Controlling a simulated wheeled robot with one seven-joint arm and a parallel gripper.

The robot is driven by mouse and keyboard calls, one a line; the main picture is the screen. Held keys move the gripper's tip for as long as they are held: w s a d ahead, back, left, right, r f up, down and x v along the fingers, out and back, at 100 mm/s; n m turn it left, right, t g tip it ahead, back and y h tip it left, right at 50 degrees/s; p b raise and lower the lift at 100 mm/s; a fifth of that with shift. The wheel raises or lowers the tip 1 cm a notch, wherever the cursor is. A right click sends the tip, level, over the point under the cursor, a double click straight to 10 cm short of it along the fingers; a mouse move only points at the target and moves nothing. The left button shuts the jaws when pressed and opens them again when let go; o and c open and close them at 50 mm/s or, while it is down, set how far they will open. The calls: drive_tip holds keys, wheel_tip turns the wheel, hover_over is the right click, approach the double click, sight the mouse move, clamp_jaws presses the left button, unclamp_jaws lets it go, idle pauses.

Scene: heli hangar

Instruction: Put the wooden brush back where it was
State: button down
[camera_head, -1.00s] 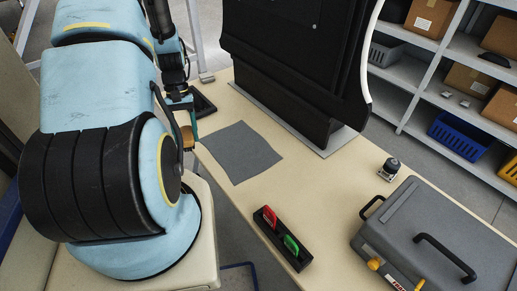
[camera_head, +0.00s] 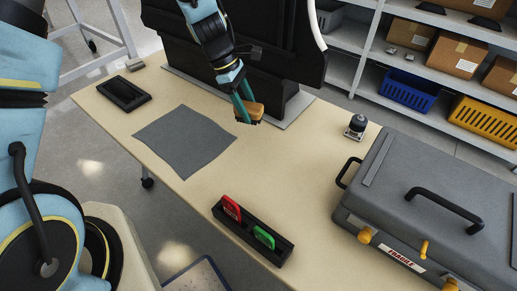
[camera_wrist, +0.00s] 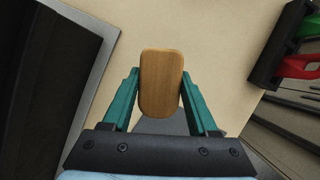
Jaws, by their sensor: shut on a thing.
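My gripper (camera_head: 245,105) is shut on the wooden brush (camera_head: 254,109), a tan block with dark bristles under it. It holds the brush above the table, right of the grey mat (camera_head: 184,139) and in front of the black panel. In the wrist view, the brush (camera_wrist: 161,83) is upright between the two teal fingers of my gripper (camera_wrist: 160,100), which touch its sides. An empty black tray (camera_head: 124,94) lies at the table's far left. A black holder (camera_head: 270,250) near the front edge contains a red-handled and a green-handled item.
A grey case (camera_head: 430,200) with a black handle fills the table's right end. A small dark-topped device (camera_head: 356,126) stands beside it. The black panel (camera_head: 260,40) stands along the back. Shelves (camera_head: 420,65) with boxes and bins are behind. The table's middle is clear.

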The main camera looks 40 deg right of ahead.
drive_tip(key=shift+s+d+f, duration=0.1)
drive_tip(key=shift+s+d, duration=0.3)
drive_tip(key=shift+s, duration=0.2)
drive_tip(key=shift+s+d+f, duration=0.1)
drive_tip(key=shift+s+d, duration=0.3)
drive_tip(key=shift+s, duration=0.15)
drive_tip(key=shift+n, duration=0.3)
wheel_tip(320, 180, down, 5)
drive_tip(key=shift+d+r+p, duration=0.1)
drive_tip(key=shift+p, duration=0.25)
drive_tip(key=shift+f+p, duration=0.3)
drive_tip(key=shift+f, duration=2)
drive_tip(key=shift+f, duration=0.15)
drive_tip(key=shift+c, duration=0.8)
unclamp_jaws()
